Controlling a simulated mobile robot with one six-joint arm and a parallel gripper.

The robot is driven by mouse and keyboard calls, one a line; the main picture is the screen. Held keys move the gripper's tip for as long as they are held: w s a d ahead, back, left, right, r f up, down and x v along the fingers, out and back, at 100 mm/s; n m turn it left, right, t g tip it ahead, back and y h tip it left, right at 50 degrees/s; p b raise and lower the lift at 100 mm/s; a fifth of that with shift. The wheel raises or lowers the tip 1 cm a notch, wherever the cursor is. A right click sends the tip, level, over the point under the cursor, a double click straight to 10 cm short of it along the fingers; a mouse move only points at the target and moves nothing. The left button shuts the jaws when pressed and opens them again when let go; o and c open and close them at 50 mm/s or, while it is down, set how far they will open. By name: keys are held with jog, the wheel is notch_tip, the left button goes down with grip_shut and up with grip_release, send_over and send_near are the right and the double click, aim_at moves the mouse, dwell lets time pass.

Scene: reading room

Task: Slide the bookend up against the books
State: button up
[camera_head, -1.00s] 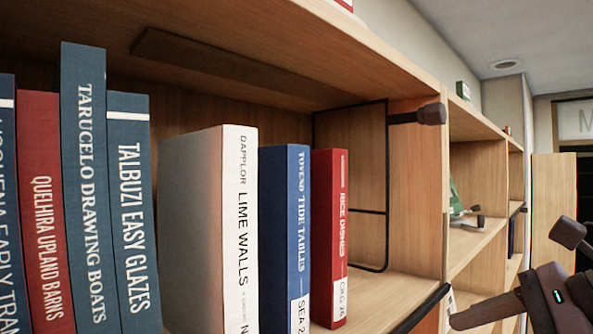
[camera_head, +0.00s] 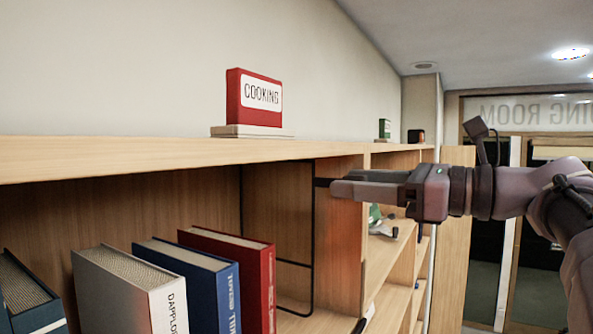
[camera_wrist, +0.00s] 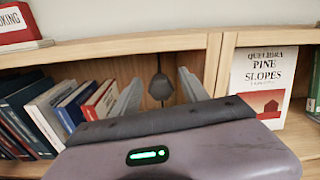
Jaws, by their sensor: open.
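The bookend (camera_head: 312,245) is a thin black wire frame standing upright near the right wall of the shelf bay. Its dark knob (camera_wrist: 160,88) shows between my fingers in the wrist view; in the head view my gripper hides it. The books are a red one (camera_head: 268,290), a blue one (camera_head: 228,298) and a pale one (camera_head: 170,308), with more to the left. The red book is nearest the bookend, with a gap between them. My gripper (camera_head: 338,187) is open at the bookend's upper front, fingers either side of the knob; I cannot tell whether they touch it.
A red COOKING sign (camera_head: 253,97) stands on the shelf top (camera_head: 180,150) above the bay. The bay's right-hand upright (camera_head: 345,235) is close beside the bookend. In the wrist view, a PINE SLOPES book (camera_wrist: 262,82) faces out in the neighbouring bay.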

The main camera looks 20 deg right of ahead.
jog(key=shift+x, duration=1.2)
grip_shut()
dwell(0.5)
